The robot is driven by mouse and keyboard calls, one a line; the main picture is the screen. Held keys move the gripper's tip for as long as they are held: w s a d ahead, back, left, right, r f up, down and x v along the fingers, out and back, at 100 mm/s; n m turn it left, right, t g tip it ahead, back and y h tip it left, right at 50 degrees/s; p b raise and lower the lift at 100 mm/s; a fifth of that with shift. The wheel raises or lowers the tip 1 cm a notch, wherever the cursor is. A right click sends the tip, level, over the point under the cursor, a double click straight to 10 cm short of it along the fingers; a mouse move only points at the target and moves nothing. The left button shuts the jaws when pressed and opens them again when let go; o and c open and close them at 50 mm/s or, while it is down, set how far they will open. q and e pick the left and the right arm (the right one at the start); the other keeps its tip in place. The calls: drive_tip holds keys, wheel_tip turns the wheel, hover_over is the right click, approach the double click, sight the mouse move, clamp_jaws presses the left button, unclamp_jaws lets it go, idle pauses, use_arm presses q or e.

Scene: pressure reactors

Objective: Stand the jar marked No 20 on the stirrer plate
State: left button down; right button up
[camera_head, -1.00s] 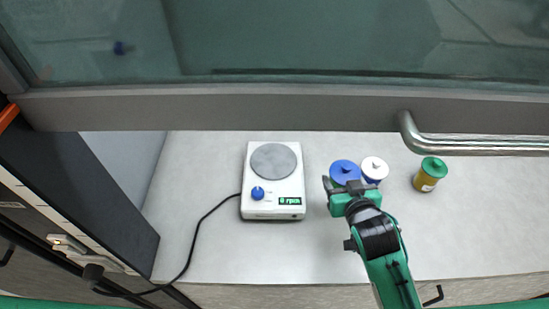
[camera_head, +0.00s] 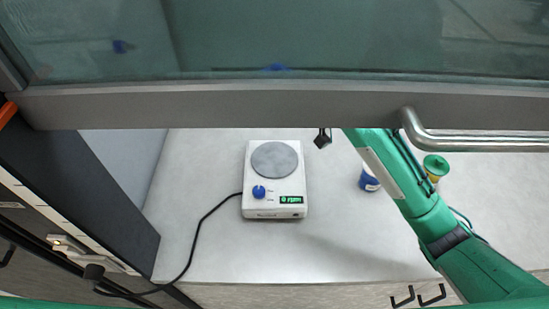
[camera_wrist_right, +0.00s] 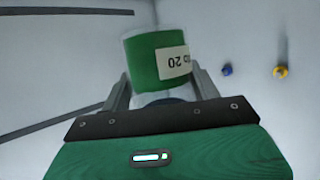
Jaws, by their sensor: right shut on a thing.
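The jar marked No 20 (camera_wrist_right: 158,58) has a green band and a white label reading "20", seen upside down in the right wrist view. My right gripper (camera_wrist_right: 155,90) is shut on it, one finger on each side. In the head view part of that gripper (camera_head: 322,138) shows under the grey sash bar, to the right of the stirrer; the bar hides the jar's body. A blue patch (camera_head: 275,68) behind the glass may be its lid. The white stirrer (camera_head: 273,203) has an empty round grey plate (camera_head: 274,159) and reads 0 rpm. My left gripper is out of view.
A blue-banded jar (camera_head: 368,181) stands right of the stirrer, partly behind my right arm. A green-lidded jar (camera_head: 435,165) stands farther right. The sash bar (camera_head: 230,106) crosses above the bench. A black cable (camera_head: 199,226) runs left from the stirrer.

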drive_tip(key=shift+w+a+r, duration=0.1)
drive_tip(key=shift+a+r, duration=0.2)
drive_tip(key=shift+r, duration=0.2)
wheel_tip(320, 180, down, 19)
drive_tip(key=p, duration=0.2)
drive_tip(key=shift+p, duration=0.4)
drive_tip(key=shift+f, duration=0.3)
drive_tip(key=shift+f, duration=0.15)
drive_tip(key=o, duration=1.2)
